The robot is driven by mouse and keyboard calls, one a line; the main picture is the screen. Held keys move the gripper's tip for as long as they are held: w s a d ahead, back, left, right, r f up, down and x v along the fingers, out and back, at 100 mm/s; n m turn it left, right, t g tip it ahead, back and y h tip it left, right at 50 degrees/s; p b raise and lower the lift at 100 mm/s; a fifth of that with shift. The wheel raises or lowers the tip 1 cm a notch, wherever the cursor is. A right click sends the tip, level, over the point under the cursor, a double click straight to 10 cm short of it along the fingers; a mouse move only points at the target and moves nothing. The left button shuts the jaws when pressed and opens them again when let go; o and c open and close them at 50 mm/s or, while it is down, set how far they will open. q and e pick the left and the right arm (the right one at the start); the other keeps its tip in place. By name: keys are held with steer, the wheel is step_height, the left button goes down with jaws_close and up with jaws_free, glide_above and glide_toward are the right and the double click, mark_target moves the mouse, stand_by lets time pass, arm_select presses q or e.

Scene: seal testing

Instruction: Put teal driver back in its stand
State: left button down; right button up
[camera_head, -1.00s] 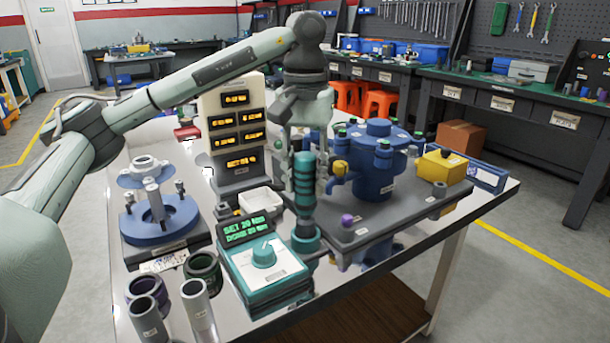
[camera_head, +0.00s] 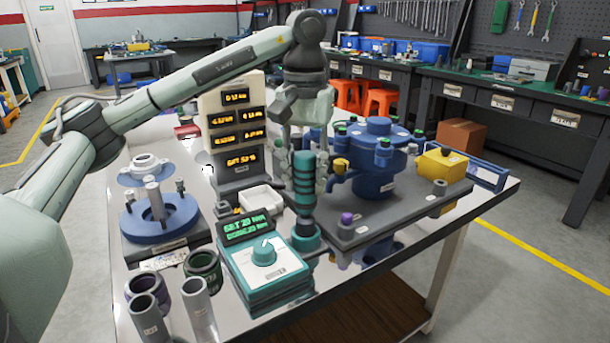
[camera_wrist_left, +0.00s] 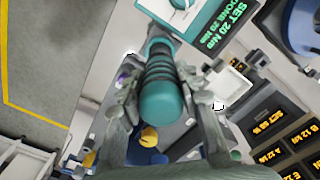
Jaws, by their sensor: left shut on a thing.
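The teal driver (camera_head: 304,172) is upright, with a teal ribbed handle and a darker lower part. My left gripper (camera_head: 304,184) points down and is shut on its handle, with one finger on each side. The driver's lower end meets a teal ring-shaped holder (camera_head: 307,242), which looks like its stand, beside the teal control box (camera_head: 264,254). I cannot tell how deep the driver sits in it. In the left wrist view the driver (camera_wrist_left: 162,98) lies between the fingers, and its handle hides most of the holder. My right gripper is not in view.
A blue vessel (camera_head: 375,170) with a yellow part stands on a grey plate right of the driver. A display column (camera_head: 236,140) and white tray (camera_head: 261,200) stand behind. Dark and grey cups (camera_head: 198,300) are at the front left, and a blue round fixture (camera_head: 160,220) is at the left.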

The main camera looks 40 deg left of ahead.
mark_target(305, 155)
arm_select(q)
steer(key=shift+f, duration=0.1)
steer(key=shift+f+b, duration=0.25)
steer(key=shift+b, duration=0.05)
steer(key=c, duration=1)
jaws_free()
steer(key=shift+r+p, duration=1.9)
steer(key=shift+r, duration=0.6)
